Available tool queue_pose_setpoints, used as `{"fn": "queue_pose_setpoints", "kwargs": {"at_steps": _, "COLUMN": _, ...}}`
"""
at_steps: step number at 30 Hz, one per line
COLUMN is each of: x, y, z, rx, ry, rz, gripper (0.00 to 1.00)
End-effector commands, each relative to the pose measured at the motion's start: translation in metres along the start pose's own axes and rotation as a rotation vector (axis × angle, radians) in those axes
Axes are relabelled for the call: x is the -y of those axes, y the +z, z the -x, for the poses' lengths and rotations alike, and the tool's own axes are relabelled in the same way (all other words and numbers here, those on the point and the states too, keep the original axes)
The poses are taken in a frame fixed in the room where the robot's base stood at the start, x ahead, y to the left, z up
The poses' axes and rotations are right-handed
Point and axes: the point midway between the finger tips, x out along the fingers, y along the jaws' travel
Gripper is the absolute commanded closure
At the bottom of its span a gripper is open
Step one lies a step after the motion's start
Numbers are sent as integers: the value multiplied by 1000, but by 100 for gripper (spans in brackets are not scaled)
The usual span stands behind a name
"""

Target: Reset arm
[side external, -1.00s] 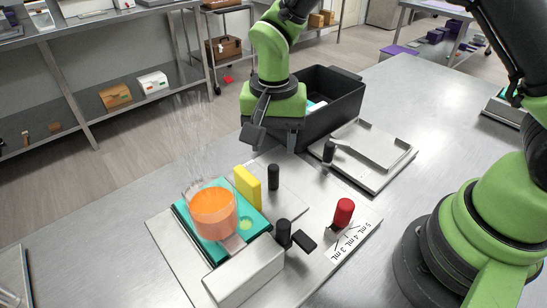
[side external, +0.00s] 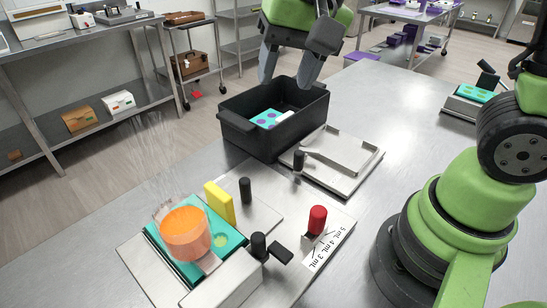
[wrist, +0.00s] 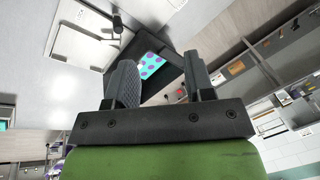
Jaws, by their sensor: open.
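My gripper (side external: 290,66) is open and empty. It is raised above the black bin (side external: 250,142), near its back side in the side view. In the wrist view its two fingers (wrist: 160,85) are spread apart, with the bin showing beyond them. A teal piece with purple dots (side external: 268,119) lies inside the bin. It also shows between the fingers in the wrist view (wrist: 151,66). A small white item lies beside it in the bin.
The depositor stands in front, with an orange-filled clear hopper (side external: 185,234) over a teal mold (side external: 222,238), a yellow block (side external: 219,203) and a red knob (side external: 317,219). A metal tray (side external: 340,155) sits right of the bin. Another teal mold (side external: 476,93) sits on equipment at the far right.

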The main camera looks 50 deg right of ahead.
Motion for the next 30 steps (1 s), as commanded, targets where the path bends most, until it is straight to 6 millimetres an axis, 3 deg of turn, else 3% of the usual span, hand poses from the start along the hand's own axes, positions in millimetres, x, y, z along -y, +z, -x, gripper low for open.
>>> {"fn": "queue_pose_setpoints", "kwargs": {"at_steps": 3, "x": -22, "y": 15, "z": 37, "rx": -74, "ry": -80, "rz": 62, "gripper": 51}}
{"fn": "queue_pose_setpoints", "kwargs": {"at_steps": 9, "x": -56, "y": 47, "z": 71, "rx": -199, "ry": -177, "rz": 176, "gripper": 51}}
{"fn": "queue_pose_setpoints", "kwargs": {"at_steps": 16, "x": -75, "y": 69, "z": 80, "rx": -290, "ry": -223, "rz": 259, "gripper": 51}}
{"fn": "queue_pose_setpoints", "kwargs": {"at_steps": 30, "x": -77, "y": 72, "z": 81, "rx": -300, "ry": -227, "rz": 268, "gripper": 51}}
